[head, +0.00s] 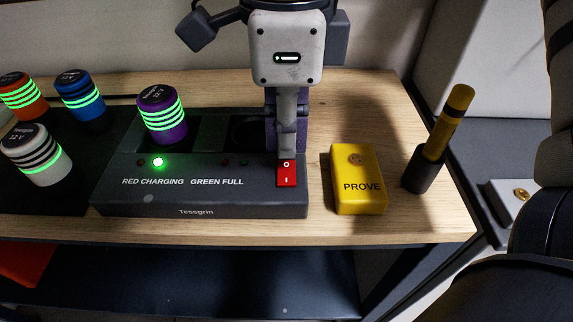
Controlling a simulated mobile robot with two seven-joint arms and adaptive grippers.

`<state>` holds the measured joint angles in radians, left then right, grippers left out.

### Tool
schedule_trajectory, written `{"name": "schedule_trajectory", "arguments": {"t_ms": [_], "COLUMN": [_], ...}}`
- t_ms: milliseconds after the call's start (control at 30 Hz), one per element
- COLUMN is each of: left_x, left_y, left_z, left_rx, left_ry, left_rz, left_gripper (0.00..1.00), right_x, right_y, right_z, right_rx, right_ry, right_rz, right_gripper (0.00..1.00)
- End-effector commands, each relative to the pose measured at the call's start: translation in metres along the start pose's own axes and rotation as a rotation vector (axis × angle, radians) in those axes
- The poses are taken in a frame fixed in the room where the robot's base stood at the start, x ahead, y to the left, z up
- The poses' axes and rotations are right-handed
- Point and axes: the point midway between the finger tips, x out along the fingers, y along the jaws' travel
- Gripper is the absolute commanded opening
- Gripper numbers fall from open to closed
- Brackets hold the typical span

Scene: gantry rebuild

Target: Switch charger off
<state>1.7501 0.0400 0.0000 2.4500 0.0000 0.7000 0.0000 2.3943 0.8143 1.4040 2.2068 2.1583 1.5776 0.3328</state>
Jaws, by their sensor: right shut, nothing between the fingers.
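The dark charger (245,200) sits on the wooden bench, with labels "RED CHARGING" and "GREEN FULL". Its red rocker switch (286,174) is at the right end of the front panel, marked O above and I below. A purple battery (162,115) stands in the left bay, and a green lamp (158,162) glows below it. My right gripper (287,154) is shut and empty, pointing down at the upper, O end of the switch. I cannot tell whether the fingertips touch it. The gripper hides part of the charger's right side. My left gripper is not in view.
A yellow block marked "PROVE" (358,185) stands close to the charger's right. Beyond it is a yellow stick (451,120) in a dark holder (423,172). Orange (20,98), blue (78,98) and white (38,158) batteries stand at left. The wooden bench (390,100) is bare at back right.

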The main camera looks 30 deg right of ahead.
Motion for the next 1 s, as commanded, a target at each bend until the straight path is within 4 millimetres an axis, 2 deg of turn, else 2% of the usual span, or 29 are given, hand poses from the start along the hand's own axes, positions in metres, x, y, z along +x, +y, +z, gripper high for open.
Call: {"name": "schedule_trajectory", "arguments": {"t_ms": [1000], "left_x": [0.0], "left_y": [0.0], "left_z": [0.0], "left_rx": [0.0], "left_ry": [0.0], "left_rz": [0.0], "left_gripper": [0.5], "right_x": [0.011], "right_y": [0.0], "right_z": [0.0], "right_rx": [0.001], "right_ry": [0.001], "right_rz": [-0.001], "right_gripper": [0.0]}}
